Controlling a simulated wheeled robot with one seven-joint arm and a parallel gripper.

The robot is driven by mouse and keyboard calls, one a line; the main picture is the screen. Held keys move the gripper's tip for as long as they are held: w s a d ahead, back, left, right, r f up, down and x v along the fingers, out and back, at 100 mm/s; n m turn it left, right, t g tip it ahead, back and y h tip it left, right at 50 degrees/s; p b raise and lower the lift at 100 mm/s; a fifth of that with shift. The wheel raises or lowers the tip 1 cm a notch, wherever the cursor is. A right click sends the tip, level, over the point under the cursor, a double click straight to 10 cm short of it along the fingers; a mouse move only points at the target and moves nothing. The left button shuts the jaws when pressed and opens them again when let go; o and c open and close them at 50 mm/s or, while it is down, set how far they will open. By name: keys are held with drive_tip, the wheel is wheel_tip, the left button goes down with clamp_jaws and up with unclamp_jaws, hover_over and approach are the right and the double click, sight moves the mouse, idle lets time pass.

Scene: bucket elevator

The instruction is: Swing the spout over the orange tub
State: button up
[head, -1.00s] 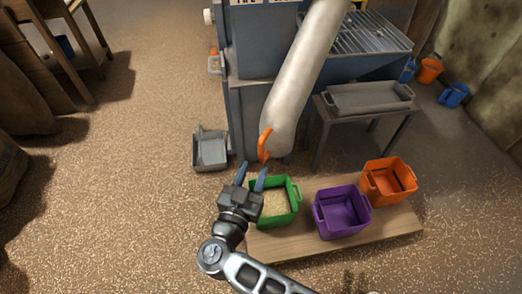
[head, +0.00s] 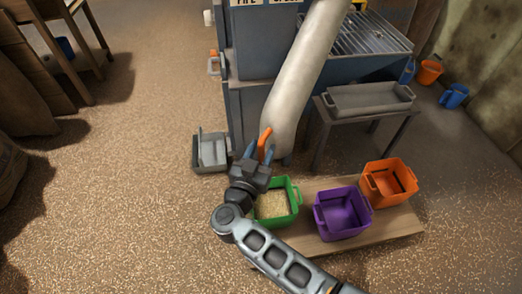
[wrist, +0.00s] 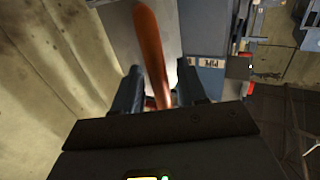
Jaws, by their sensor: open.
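The spout (head: 298,85) is a long pale tube slanting down from the blue machine, with an orange handle (head: 265,142) at its lower end. The spout's end is near the green tub (head: 293,190), which holds grain. The orange tub (head: 388,182) sits at the right end of a wooden board and looks empty. My gripper (head: 262,153) is open at the handle. In the wrist view the orange handle (wrist: 150,45) runs down between the two fingers (wrist: 158,85). Whether a finger touches it I cannot tell.
A purple tub (head: 342,213) stands between the green and orange tubs on the wooden board (head: 390,230). A grey tray (head: 370,97) rests on a stand at right. A grey metal bin (head: 210,150) lies left of the machine.

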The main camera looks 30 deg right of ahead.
drive_tip(key=shift+c, duration=0.4)
clamp_jaws()
